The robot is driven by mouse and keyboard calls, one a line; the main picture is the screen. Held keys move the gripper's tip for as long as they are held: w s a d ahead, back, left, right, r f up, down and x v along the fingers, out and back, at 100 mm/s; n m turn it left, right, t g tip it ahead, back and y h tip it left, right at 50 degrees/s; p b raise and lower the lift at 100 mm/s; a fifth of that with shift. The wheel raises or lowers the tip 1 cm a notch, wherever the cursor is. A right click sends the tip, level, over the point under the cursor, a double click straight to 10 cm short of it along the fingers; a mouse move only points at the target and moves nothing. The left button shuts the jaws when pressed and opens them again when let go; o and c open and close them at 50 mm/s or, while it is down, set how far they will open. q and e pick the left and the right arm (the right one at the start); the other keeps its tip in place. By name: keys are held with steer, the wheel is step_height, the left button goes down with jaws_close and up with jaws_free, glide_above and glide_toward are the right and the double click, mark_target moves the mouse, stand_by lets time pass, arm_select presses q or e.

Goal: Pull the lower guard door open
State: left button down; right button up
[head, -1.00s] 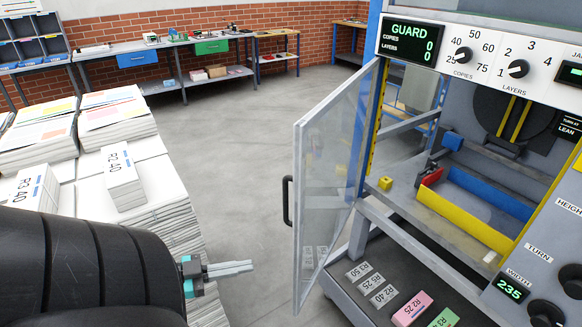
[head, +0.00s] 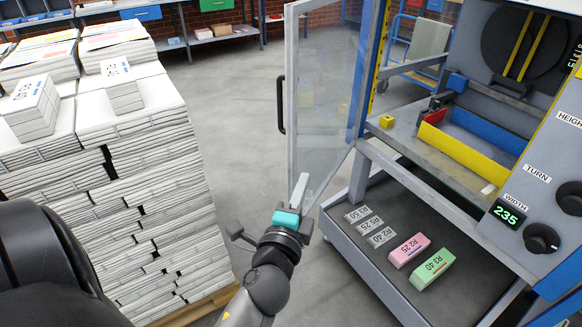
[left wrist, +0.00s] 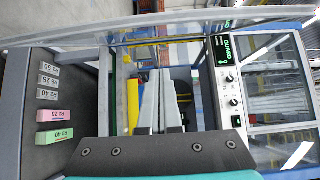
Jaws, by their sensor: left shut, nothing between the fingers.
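The guard door (head: 327,85) is a clear panel in a grey frame, standing swung out from the machine's left front post in the head view. Its black handle (head: 281,104) is on the free left edge. A clear, grey-edged panel, apparently this door, crosses the top of the left wrist view (left wrist: 200,20). My left gripper (head: 300,184) is shut and empty, pointing away from me near the door's lower edge; I cannot tell whether it touches. Its fingers show in the left wrist view (left wrist: 158,105), pointing toward the machine. My right gripper is not in view.
The machine's shelf (head: 430,148) holds a blue, red and yellow frame. Below, a dark tray (head: 385,275) carries labelled grey plates and pink and green blocks. Tall newspaper stacks (head: 140,160) stand at left. The grey floor (head: 225,120) between is clear.

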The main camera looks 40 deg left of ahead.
mark_target(297, 151)
arm_select(q)
steer(key=w+a, duration=0.2)
steer(key=w, duration=0.1)
steer(key=w+a, duration=0.5)
steer(key=w, duration=0.1)
steer(key=shift+a+p, duration=0.2)
steer(key=shift+p, duration=0.2)
steer(key=w+a+m+h+b, duration=0.1)
steer(key=a+b, duration=0.3)
steer(key=a, duration=2)
steer(key=shift+a+m+t+h, duration=0.25)
steer(key=shift+m+t+h, duration=0.05)
steer(key=shift+h, duration=0.4)
